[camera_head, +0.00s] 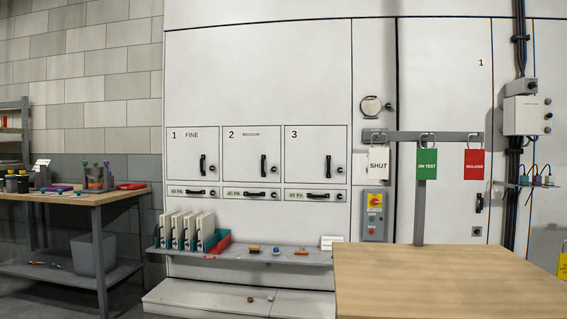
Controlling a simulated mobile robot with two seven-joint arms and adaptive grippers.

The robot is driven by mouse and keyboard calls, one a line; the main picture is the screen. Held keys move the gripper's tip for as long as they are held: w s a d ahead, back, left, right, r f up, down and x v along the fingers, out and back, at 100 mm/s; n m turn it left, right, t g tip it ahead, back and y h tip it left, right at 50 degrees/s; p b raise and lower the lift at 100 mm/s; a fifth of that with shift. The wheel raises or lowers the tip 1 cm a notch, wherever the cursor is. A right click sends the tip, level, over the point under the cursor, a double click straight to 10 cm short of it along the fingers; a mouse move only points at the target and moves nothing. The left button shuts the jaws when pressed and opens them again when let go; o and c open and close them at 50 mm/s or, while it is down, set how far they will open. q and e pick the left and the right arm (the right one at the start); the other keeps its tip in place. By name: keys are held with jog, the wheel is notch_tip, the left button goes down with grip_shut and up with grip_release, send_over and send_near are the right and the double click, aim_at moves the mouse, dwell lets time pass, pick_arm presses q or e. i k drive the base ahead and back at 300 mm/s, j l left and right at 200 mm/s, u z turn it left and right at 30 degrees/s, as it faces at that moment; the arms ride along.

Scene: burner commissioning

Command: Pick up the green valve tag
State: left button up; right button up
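The green valve tag (427,163) reads "ON TEST". It hangs upright from a wire hook on a grey rail (440,137) in front of the white cabinet. A white tag (378,163) reading "SHUT" hangs to its left, and a red tag (474,164) hangs to its right. The three tags are apart from each other. Neither of my grippers shows in the head view.
A bare wooden table (440,280) stands in front at the right, below the tags. A grey shelf (270,257) with small items runs along the cabinet. A switch box (375,215) is below the white tag. A cluttered workbench (120,195) stands at the left.

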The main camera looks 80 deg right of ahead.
aim_at(426, 164)
jog(key=z, duration=1.85)
